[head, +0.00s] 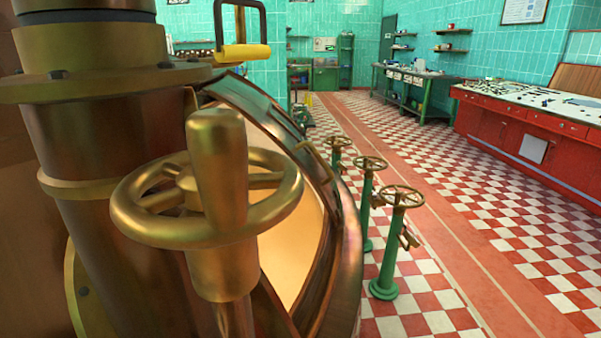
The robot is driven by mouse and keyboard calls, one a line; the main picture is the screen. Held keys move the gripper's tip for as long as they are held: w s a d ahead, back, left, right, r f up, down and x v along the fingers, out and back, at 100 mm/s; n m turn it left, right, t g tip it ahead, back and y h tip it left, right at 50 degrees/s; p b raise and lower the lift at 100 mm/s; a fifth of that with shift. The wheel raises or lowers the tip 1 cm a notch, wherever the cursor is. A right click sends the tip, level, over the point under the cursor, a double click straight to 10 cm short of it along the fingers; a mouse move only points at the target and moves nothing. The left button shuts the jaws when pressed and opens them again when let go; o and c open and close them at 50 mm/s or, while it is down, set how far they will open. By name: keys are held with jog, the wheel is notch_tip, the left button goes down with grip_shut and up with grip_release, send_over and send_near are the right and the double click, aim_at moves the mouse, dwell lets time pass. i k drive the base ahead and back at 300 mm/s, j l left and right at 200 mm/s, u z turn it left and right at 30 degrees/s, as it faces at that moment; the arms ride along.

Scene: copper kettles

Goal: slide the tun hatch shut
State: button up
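A copper tun fills the left and middle of the head view. Its curved copper rim (349,255) surrounds an opening with a pale, glowing inside (290,245), so the hatch looks open at least in part. A dark bracket with a yellow grip (245,53) stands above the far end of the opening; I cannot tell for sure whether it belongs to the hatch. A large brass handwheel (275,212) stands close in front and hides part of the opening. My gripper is not in view.
A thick copper and brass pipe (110,130) blocks the left side. Several green valve posts with brass wheels (384,288) stand on the floor right of the tun. A red control desk (520,140) is at the far right. The checkered floor between is clear.

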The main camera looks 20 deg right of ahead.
aim_at(254, 106)
jog(key=i+l, duration=0.25)
jog(key=l, duration=0.15)
jog(key=i+l, duration=0.25)
jog(key=l, duration=0.15)
jog(key=i+l, duration=0.2)
jog(key=l, duration=0.15)
jog(key=i+l+u, duration=0.1)
jog(key=i+l, duration=0.15)
jog(key=l, duration=0.15)
jog(key=i+l, duration=0.25)
jog(key=l, duration=0.15)
jog(key=i+l, duration=0.2)
jog(key=l, duration=0.25)
jog(key=i+l, duration=0.25)
jog(key=l, duration=0.15)
jog(key=i+l, duration=0.2)
jog(key=l, duration=0.2)
jog(key=u, duration=0.05)
